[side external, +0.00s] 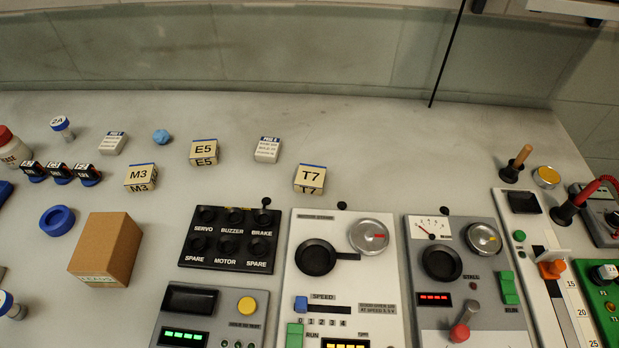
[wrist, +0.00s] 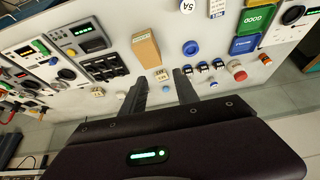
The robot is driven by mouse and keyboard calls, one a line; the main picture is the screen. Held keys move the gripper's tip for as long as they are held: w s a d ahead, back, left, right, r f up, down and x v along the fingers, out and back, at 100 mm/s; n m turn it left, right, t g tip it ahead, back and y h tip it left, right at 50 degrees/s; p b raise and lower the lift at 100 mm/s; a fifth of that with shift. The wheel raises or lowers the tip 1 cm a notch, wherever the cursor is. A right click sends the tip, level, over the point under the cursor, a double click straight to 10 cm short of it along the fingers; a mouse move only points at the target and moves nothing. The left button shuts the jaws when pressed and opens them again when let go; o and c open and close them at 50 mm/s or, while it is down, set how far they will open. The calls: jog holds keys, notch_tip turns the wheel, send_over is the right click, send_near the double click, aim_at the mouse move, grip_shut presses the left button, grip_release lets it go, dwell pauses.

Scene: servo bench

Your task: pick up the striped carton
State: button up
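No carton with clear stripes can be made out in either view. A plain brown carton labelled LEADS (side external: 106,248) stands left of the panels; it also shows in the wrist view (wrist: 146,50). Two small white boxes with blue ends and printed lines, one at left (side external: 112,143) and one at centre (side external: 267,150), lie further back. My gripper (wrist: 160,74) is open and empty in the wrist view, its two dark fingers apart above the bench. The side view does not show it.
Tan blocks M3 (side external: 140,177), E5 (side external: 204,152) and T7 (side external: 310,178) sit behind the control panels (side external: 345,275). A blue ring (side external: 57,221), small dark boxes (side external: 58,172) and a red-lidded bottle (side external: 12,150) are at left.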

jog(key=shift+o, duration=0.2)
jog(key=o, duration=0.8)
jog(key=shift+o, duration=0.2)
jog(key=m+g, duration=0.6)
jog(key=m, duration=1)
send_over(141, 173)
jog(key=f, duration=1.9)
jog(key=shift+w+a, duration=0.2)
jog(key=shift+a, duration=0.1)
jog(key=f, duration=0.6)
jog(key=shift+s+d+f, duration=0.2)
jog(key=shift+d+f, duration=0.1)
jog(key=shift+c, duration=0.3)
